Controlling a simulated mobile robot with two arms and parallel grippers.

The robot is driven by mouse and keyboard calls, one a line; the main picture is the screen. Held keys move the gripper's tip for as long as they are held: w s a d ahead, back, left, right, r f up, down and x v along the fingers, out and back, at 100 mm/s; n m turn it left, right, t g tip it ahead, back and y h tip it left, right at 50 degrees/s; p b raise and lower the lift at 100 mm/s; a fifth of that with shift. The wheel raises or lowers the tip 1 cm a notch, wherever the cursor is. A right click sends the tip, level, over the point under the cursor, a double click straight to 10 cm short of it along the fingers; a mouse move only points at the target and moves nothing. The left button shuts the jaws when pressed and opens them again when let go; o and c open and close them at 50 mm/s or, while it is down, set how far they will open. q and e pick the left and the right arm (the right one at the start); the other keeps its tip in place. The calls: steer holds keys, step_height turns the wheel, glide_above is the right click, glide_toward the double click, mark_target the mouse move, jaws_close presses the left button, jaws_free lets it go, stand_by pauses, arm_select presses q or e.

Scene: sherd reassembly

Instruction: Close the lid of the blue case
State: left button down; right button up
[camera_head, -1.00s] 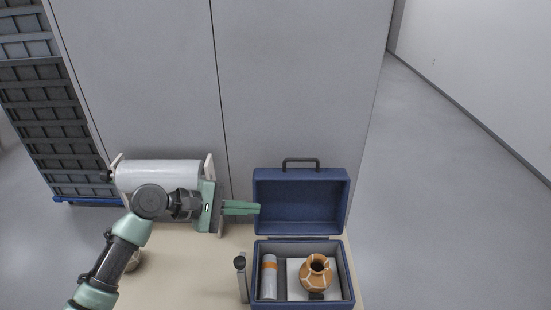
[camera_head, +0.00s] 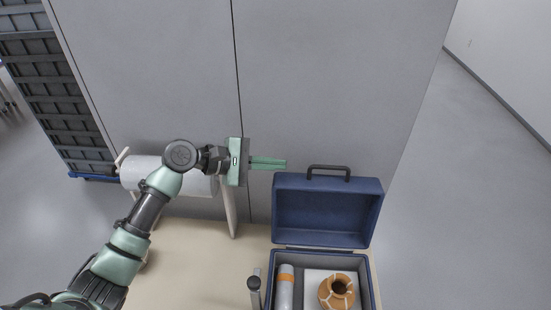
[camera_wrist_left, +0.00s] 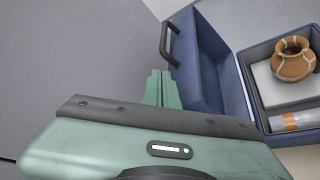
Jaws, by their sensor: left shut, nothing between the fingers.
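The blue case stands open on the table, its lid (camera_head: 328,213) raised upright at the back with a dark handle (camera_head: 328,172) on top. The case's lower box (camera_head: 370,290) holds a brown vase with pale crack lines (camera_head: 338,291) on a white block, and a white cylinder with an orange band (camera_head: 285,288). My left gripper (camera_head: 284,163) is shut and empty, in the air just left of the handle at about its height. In the left wrist view its fingers (camera_wrist_left: 162,90) point toward the lid (camera_wrist_left: 203,65) and handle (camera_wrist_left: 170,42), apart from them. My right gripper is not in view.
A white roll on a stand (camera_head: 140,172) is behind my left arm. A dark-topped upright tool (camera_head: 254,284) stands left of the case. A grey wall panel (camera_head: 300,80) rises behind the table (camera_head: 205,265). A dark rack is at far left.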

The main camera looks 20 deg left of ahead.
mark_target(299, 175)
arm_select(q)
steer(key=p+x, duration=0.1)
steer(key=x, duration=0.5)
steer(key=shift+w+r+p, duration=0.1)
steer(key=shift+w+p, duration=0.05)
steer(key=shift+p, duration=0.15)
steer(key=shift+w+d+f, duration=0.25)
steer(key=shift+d+f, duration=0.05)
steer(key=shift+d, duration=0.1)
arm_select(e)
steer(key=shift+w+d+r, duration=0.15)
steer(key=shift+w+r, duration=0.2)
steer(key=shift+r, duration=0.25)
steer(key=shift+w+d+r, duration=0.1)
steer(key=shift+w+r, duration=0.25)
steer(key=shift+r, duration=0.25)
arm_select(q)
steer(key=shift+f, duration=0.1)
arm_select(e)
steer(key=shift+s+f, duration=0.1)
